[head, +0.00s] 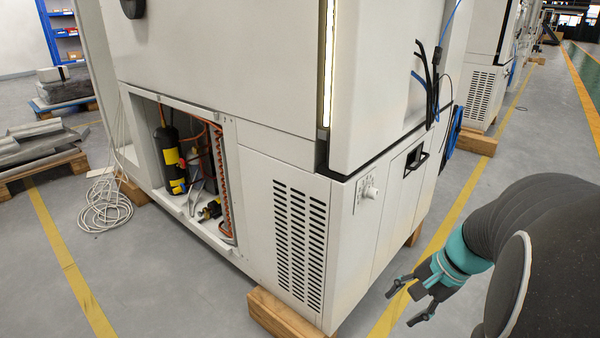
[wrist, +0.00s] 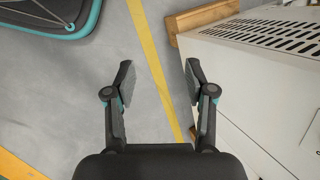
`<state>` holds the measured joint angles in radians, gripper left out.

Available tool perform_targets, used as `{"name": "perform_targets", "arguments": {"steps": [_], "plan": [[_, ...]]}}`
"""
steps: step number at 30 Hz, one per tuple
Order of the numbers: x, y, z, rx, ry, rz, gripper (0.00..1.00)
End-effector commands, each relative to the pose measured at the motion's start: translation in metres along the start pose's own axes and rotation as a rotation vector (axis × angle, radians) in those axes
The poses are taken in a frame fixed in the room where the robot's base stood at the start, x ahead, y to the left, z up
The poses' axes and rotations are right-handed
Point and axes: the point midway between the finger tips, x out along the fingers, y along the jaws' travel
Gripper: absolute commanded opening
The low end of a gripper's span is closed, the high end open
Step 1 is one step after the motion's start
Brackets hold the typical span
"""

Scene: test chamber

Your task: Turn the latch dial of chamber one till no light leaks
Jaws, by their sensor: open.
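The white test chamber (head: 390,100) fills the middle of the head view, standing on wooden blocks. A bright vertical strip of light (head: 328,65) shows along its front edge. A small white knob (head: 371,193), which looks like the latch dial, sits on the lower panel below and right of the strip; the markings beside it are too small to read. My gripper (head: 399,308) is open and empty, low and to the right of the chamber, apart from the knob. In the wrist view my gripper (wrist: 158,75) points at the floor beside the vented panel (wrist: 265,32); the knob is not visible there.
A black handle (head: 415,160) sits right of the knob, with black and blue cables (head: 433,85) above it. A wooden block (head: 275,315) juts out under the chamber's near corner. An open bay shows pipes and a black cylinder (head: 168,155).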

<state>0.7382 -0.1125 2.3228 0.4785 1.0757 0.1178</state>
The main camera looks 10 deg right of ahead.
Motion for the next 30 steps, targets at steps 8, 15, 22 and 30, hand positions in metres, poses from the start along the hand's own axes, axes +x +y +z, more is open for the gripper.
{"name": "perform_targets", "arguments": {"steps": [8,15,22,30], "plan": [[0.006,-0.015,-0.082,0.648,-0.307,-0.408,0.55],[-0.059,-0.070,-0.134,0.969,-0.644,-0.783,0.55],[-0.107,-0.096,-0.130,1.058,-0.874,-0.891,0.55],[-0.098,-0.115,-0.125,1.076,-0.889,-0.873,0.55]]}}
